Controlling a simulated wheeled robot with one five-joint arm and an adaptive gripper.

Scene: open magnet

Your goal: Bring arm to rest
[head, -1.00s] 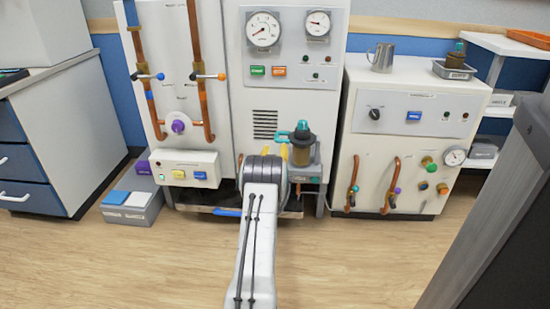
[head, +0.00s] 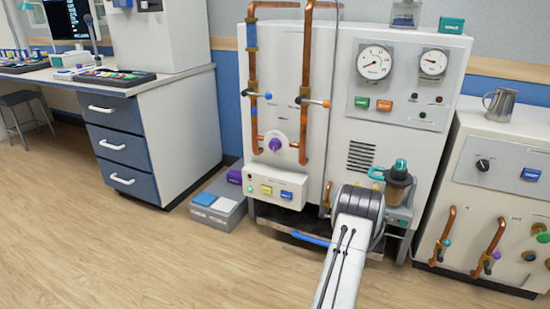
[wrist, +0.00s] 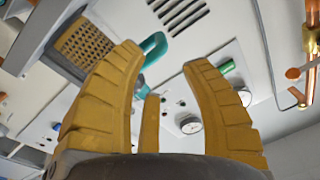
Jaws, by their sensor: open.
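My gripper (wrist: 162,58) is open, its yellow ridged fingers spread with nothing between them in the wrist view. A bronze cup with a teal top (head: 398,187) stands on a grey bracket just right of my wrist. In the wrist view a brass mesh part (wrist: 92,46) and a teal loop handle (wrist: 152,46) lie beyond the left finger; I cannot tell whether they touch it.
Copper pipes (head: 307,80) run up the cabinet's left front. A small button box (head: 272,188) juts out below them. A grey low box (head: 218,205) stands on the floor to its left. Another white cabinet (head: 500,190) stands right. The wooden floor (head: 120,255) at left is clear.

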